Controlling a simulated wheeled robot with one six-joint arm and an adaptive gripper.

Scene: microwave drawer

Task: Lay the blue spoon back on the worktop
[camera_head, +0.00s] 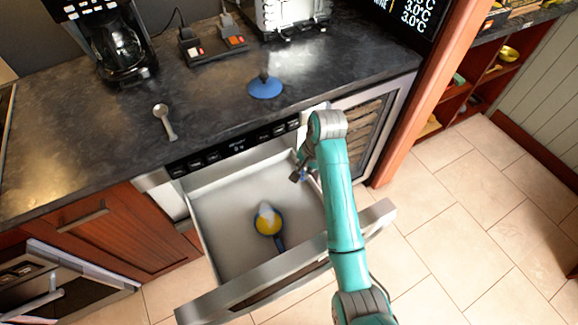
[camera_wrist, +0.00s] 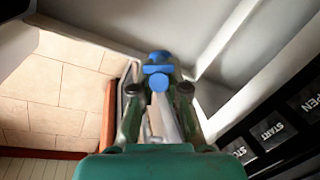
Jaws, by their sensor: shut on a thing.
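My gripper (camera_head: 299,175) is over the right part of the open drawer, below the worktop's front edge. In the wrist view my gripper (camera_wrist: 159,88) is shut on a blue thing (camera_wrist: 158,66), which I take to be the blue spoon. Its blue end shows between and beyond the fingertips; the rest is hidden or too small to make out. The dark stone worktop (camera_head: 215,105) is behind and above the drawer.
On the worktop are a silver spoon (camera_head: 164,120), a blue lid (camera_head: 265,87), a coffee maker (camera_head: 117,45) and a switch block (camera_head: 213,47). The front middle is clear between spoon and lid.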

